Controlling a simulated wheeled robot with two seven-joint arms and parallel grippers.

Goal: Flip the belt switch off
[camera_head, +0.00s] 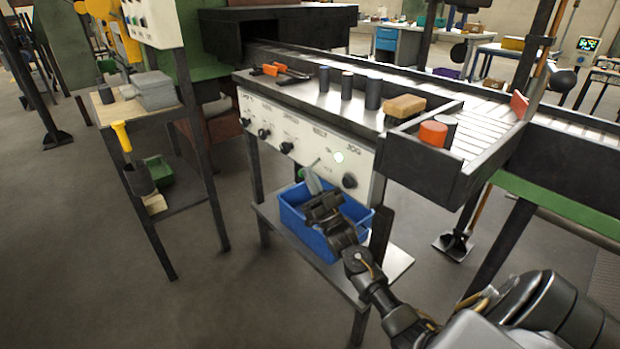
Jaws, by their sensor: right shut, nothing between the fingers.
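The white control panel (270,129) is on the front of the bench, with a row of black knobs and small labels. The label "BELT" is readable right of centre, with a lit lamp (338,157) below it. A small pale lever (314,162), seemingly the belt switch, is below and left of that lamp. Which way it is set cannot be told. My right gripper (313,181) is shut and empty, its tips just below the lever; whether they touch it cannot be told. A green button (301,174) is partly hidden beside the fingers. My left gripper is out of view.
A blue bin (293,218) stands on the lower shelf (391,262), behind my right gripper. Floor at left front is clear.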

